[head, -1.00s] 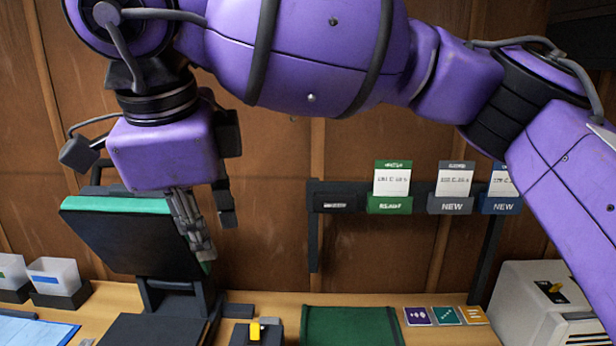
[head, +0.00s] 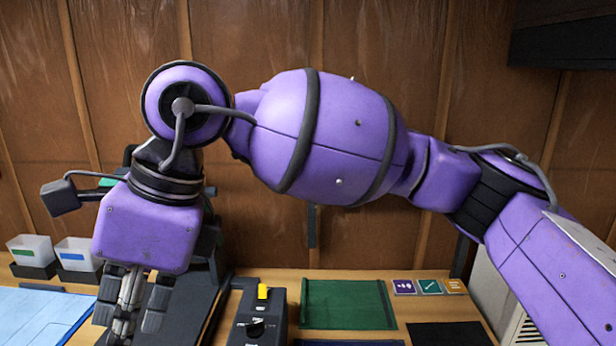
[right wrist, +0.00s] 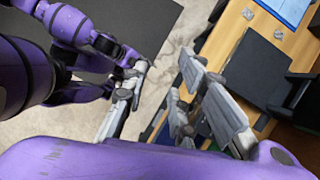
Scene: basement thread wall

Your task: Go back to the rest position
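My right arm crosses the head view from the right, and its gripper (head: 128,305) hangs at the lower left, fingers pointing down. It appears in front of the dark stand on the bench. In the right wrist view the grey fingers of this gripper (right wrist: 165,95) are spread, with bare floor visible between them and nothing held. Another purple arm, mine, shows at the left of the right wrist view. I cannot make out a left gripper there, and none shows in the head view.
The wooden bench (head: 275,275) holds a black box with a yellow switch (head: 262,292), a green mat (head: 345,303), small cards (head: 428,287), white bins (head: 76,252) and a blue sheet (head: 40,310). A pale machine (head: 492,290) stands at right. My arm hides much of the wall.

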